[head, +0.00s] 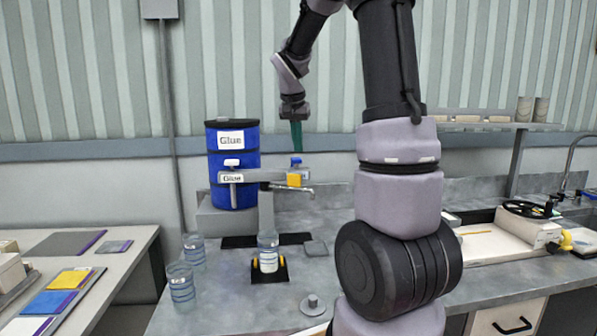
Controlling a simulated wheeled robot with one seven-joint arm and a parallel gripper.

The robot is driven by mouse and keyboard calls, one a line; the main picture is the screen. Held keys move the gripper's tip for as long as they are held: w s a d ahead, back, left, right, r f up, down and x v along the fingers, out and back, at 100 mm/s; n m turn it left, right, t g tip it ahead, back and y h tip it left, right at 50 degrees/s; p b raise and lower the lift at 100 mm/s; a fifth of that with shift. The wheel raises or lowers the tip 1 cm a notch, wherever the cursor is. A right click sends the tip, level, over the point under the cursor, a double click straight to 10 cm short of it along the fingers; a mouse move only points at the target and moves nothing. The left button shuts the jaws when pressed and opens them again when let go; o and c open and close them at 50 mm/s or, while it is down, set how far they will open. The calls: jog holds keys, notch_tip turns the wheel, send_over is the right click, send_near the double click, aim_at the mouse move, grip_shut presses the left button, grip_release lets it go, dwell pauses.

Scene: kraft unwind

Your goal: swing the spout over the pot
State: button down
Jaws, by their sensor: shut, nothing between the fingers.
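The grey spout arm (255,176) sits on a grey post in front of a blue glue drum (221,168). A clear pot with a banded label (268,252) stands upright on a black base with yellow parts, below the spout arm and left of the tip. My gripper (296,142) has green fingers pointing down, shut and empty, above the spout's right part. Whether they touch the blue cap I cannot tell.
Two clear jars (181,287) (194,252) stand at the counter's left. A small grey knobbed disc (312,305) lies near the front. A machine with a black handwheel (528,209) is at right. My arm hides the counter's middle.

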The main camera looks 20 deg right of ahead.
send_over(290, 187)
jog(key=d, duration=0.4)
notch_tip(290, 187, down, 9)
jog(key=shift+s+a+f, duration=0.15)
jog(key=shift+a+f, duration=0.05)
dwell(0.3)
